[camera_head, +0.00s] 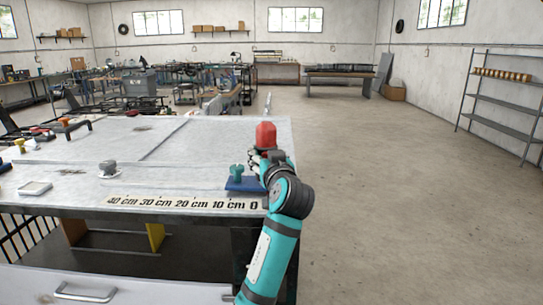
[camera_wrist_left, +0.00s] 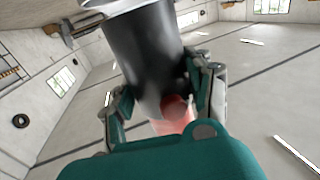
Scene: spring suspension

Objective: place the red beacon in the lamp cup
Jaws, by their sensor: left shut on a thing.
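The red beacon (camera_head: 265,135), a domed red piece, stands up above my left gripper (camera_head: 262,163) at the right edge of the workbench in the head view. My left gripper is shut on it. In the wrist view a dark cylinder (camera_wrist_left: 148,55) with a pale rim fills the space between the fingers of my left gripper (camera_wrist_left: 162,92), and a translucent red part (camera_wrist_left: 176,122) shows near the palm. I cannot tell for sure which thing is the lamp cup. My right gripper is not in view.
The workbench (camera_head: 210,145) has a centimetre scale (camera_head: 180,202) along its front edge. A blue block (camera_head: 243,186) with a teal knob (camera_head: 237,173) sits just left of my gripper. A grey knob (camera_head: 108,167) and white dish (camera_head: 34,188) lie further left. Open floor lies right.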

